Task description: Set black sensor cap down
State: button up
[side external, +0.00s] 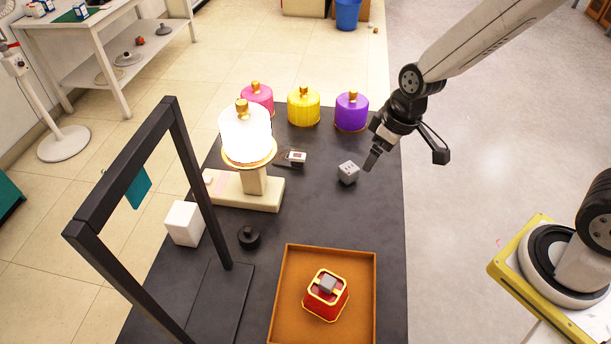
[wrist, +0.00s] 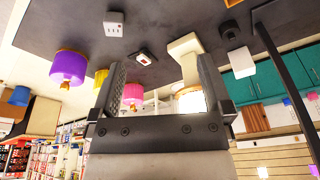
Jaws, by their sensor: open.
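The black sensor cap (side external: 248,237) appears to be the small dark round piece with a knob on top, resting on the dark table (side external: 330,215) left of the orange tray. It also shows in the wrist view (wrist: 230,31) at upper right. My gripper (side external: 372,160) is above the table's right side, close to a grey dotted cube, well away from the cap. In the wrist view my gripper (wrist: 163,75) has its two fingers wide apart with nothing held between them.
The grey cube (side external: 348,173) is near my gripper. A lit white lamp (side external: 246,135), pink (side external: 257,97), yellow (side external: 304,106) and purple (side external: 351,111) lidded pieces stand behind. A black frame (side external: 176,135) and white cube (side external: 185,223) are left. The orange tray (side external: 285,300) holds a red box (side external: 326,303).

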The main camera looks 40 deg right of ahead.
jog(key=s+d+r+m+h, duration=0.1)
jog(key=s+d+m, duration=0.2)
jog(key=s+d, duration=0.2)
jog(key=shift+s+r, duration=0.25)
jog(key=shift+s, duration=0.7)
dwell(0.3)
